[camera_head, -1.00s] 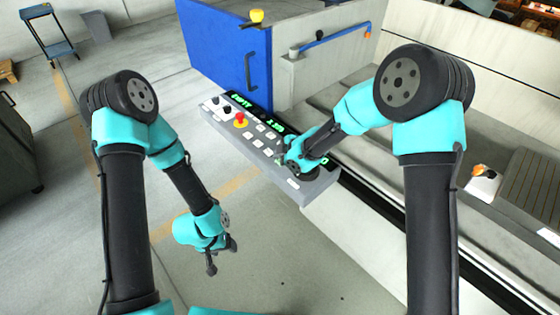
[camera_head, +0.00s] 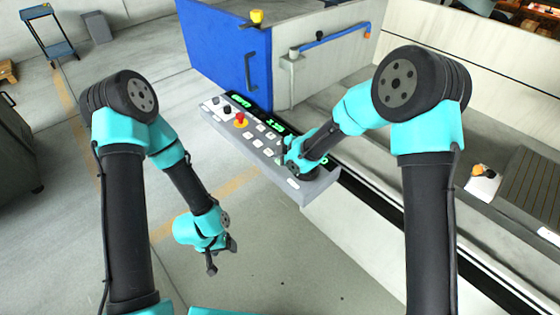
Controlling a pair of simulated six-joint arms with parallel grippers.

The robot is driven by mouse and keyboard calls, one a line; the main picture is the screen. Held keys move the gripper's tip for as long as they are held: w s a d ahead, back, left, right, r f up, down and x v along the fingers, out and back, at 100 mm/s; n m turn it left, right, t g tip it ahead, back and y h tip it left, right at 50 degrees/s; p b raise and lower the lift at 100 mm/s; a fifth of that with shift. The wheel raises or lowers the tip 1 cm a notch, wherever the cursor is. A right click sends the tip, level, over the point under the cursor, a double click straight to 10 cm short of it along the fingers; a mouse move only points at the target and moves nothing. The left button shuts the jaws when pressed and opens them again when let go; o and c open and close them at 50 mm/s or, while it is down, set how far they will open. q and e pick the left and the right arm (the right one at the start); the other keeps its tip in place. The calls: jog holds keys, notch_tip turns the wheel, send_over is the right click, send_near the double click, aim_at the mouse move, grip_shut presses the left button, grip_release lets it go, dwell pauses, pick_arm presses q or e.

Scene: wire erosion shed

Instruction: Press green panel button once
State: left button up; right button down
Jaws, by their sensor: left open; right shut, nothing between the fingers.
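The grey control panel (camera_head: 252,153) stands at the front of the machine in the head view. It carries white keys, black knobs, a green-lit display (camera_head: 275,125) and a red stop button (camera_head: 240,119) on a yellow base. My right gripper (camera_head: 290,167) is over the right part of the panel, shut and empty, close to or touching its face. The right hand covers that part, and the green button cannot be made out; it may be hidden there. My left gripper (camera_head: 222,260) is open and empty, hanging over the floor, left of and nearer than the panel.
A blue machine door (camera_head: 215,48) with a handle stands behind the panel. A blue bar (camera_head: 335,36) and the machine bed lie to the right. A blue cart (camera_head: 50,35) stands far left. The floor around the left gripper is clear.

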jog(key=shift+s+d+f, duration=0.15)
jog(key=shift+s+f, duration=0.05)
jog(key=shift+f, duration=0.7)
dwell(0.5)
jog(key=shift+r, duration=0.2)
dwell(0.4)
jog(key=shift+r, duration=0.4)
jog(key=shift+w+r, duration=0.15)
jog(key=shift+r, duration=2.1)
